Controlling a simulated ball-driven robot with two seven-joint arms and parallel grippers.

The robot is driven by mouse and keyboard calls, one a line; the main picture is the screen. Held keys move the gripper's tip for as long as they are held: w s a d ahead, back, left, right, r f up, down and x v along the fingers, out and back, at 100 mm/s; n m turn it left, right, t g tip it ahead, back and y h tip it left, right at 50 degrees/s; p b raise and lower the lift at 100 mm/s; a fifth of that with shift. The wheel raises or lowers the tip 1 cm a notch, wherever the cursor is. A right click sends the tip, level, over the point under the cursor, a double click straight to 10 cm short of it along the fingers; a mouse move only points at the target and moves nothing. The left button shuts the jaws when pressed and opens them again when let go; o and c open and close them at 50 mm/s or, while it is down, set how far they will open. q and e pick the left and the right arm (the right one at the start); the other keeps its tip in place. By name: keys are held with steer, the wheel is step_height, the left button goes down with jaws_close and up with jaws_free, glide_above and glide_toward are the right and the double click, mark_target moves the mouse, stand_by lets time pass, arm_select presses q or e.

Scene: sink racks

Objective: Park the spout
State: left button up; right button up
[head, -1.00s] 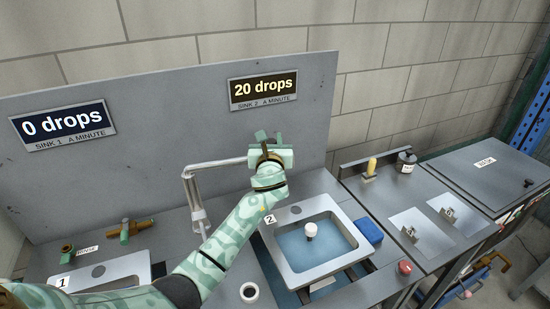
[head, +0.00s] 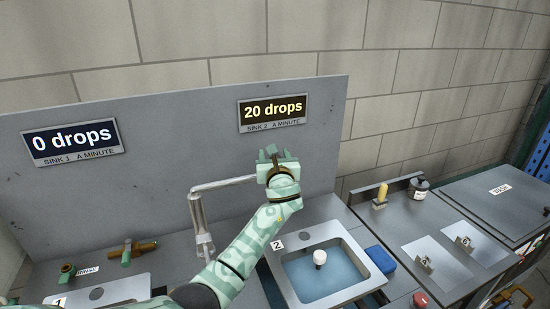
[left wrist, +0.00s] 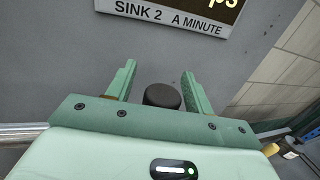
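The gripper is up in front of the back panel, below the sink 2 sign (head: 272,112), which reads 20 drops. In the left wrist view the two fingers (left wrist: 158,88) are apart. A dark round knob (left wrist: 162,96) shows between them, with gaps on both sides. A length of pipe (left wrist: 22,132) shows at the left there. My right gripper is in no view.
The sink 1 sign (head: 72,142) reads 0 drops. Brass valve fittings (head: 138,250) stand near sink 1 (head: 120,290). A white plug-like piece (head: 320,257) is in sink 2, with a blue sponge (head: 381,259) beside it.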

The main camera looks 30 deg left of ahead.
arm_select(q)
steer(key=shift+s+d, duration=0.3)
steer(key=shift+s, duration=0.05)
steer(key=p+v, duration=0.2)
steer(key=v, duration=1.3)
steer(key=shift+p, duration=0.3)
steer(key=shift+s+d+f, duration=0.1)
